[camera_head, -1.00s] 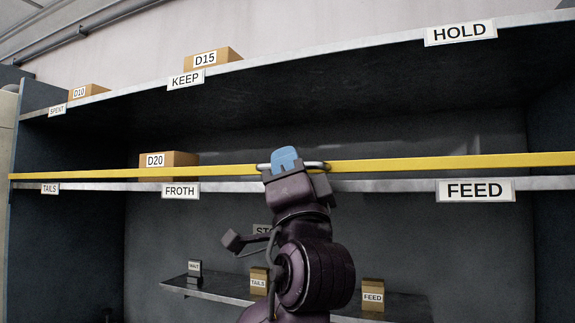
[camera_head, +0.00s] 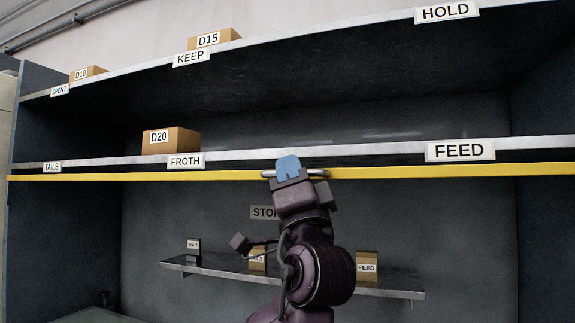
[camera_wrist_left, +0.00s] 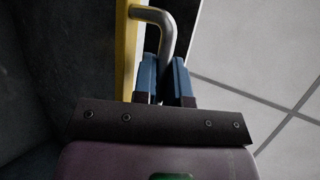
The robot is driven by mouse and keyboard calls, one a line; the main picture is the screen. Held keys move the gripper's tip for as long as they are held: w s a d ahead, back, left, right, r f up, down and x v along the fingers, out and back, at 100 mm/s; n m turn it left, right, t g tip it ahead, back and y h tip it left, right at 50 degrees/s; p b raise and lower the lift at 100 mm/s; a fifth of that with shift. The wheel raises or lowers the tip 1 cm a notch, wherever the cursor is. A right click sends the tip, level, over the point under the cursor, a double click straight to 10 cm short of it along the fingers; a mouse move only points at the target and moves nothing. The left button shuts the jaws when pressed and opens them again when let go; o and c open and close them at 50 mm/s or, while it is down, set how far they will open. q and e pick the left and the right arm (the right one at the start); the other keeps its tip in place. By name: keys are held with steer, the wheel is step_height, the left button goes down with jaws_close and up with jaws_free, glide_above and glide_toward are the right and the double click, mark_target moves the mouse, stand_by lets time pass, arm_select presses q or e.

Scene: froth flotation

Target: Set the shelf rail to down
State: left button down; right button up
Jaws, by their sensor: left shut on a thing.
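The yellow shelf rail (camera_head: 430,171) runs across the front of the shelf unit, just below the edge of the middle shelf. A metal handle (camera_head: 322,173) is fixed to it near the middle. My left gripper (camera_head: 288,168) is shut on this handle, its blue fingers covering part of it. In the left wrist view the blue fingers (camera_wrist_left: 165,80) close around the bent metal handle (camera_wrist_left: 160,18), beside the yellow rail (camera_wrist_left: 130,50). My right gripper is not in view.
The middle shelf edge (camera_head: 330,154) carries TAILS, FROTH and FEED labels, with a D20 box (camera_head: 172,142) on it. Boxes D10 (camera_head: 88,73) and D15 (camera_head: 213,38) stand on the top shelf. A small lower shelf (camera_head: 390,285) holds small labelled blocks behind my arm.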

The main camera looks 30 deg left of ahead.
arm_select(q)
steer(key=shift+f, duration=0.65)
steer(key=c, duration=1.4)
jaws_free()
steer(key=shift+c, duration=0.2)
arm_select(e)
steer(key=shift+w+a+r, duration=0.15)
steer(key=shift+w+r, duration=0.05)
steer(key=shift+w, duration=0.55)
